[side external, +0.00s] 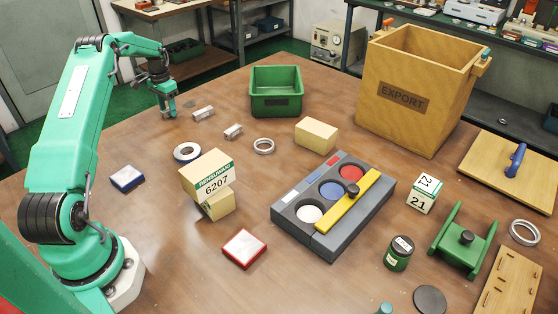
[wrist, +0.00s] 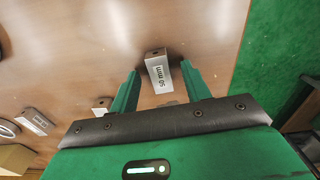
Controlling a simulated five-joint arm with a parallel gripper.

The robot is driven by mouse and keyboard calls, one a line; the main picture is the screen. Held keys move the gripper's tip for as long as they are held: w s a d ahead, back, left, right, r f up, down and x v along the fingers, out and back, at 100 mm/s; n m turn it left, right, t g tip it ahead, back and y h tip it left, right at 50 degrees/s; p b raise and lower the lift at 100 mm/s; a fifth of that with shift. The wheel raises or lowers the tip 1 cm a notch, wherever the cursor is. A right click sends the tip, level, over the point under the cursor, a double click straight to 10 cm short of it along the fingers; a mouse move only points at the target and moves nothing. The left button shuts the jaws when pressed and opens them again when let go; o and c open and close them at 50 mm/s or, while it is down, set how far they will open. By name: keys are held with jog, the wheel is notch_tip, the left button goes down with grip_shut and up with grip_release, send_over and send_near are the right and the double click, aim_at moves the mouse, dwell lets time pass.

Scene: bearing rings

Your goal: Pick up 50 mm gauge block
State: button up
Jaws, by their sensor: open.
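The 50 mm gauge block (wrist: 159,78) is a small silver bar with a "50 mm" label, lying on the brown table in the wrist view. My gripper (wrist: 160,70) is open, with one green finger on each side of the block in that view. I cannot tell whether the fingers are level with the block or above it. In the side view my gripper (side external: 168,112) is low over the far left of the table, and I cannot make out the 50 mm block there.
Two other silver blocks, one nearer (side external: 203,113) and one farther (side external: 233,131) from my gripper, lie to its right. The table edge is close behind my gripper.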

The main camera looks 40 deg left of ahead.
grip_shut()
jog(key=shift+r, duration=0.1)
jog(key=shift+r, duration=0.75)
jog(key=r, duration=0.3)
jog(key=shift+w+d, duration=0.1)
jog(key=shift+d, duration=0.1)
jog(key=w+d+r, duration=0.2)
jog(key=d+r, duration=0.4)
jog(key=d, duration=0.4)
jog(key=shift+w+d+r, duration=0.25)
jog(key=shift+w+d, duration=0.1)
jog(key=shift+d, duration=0.05)
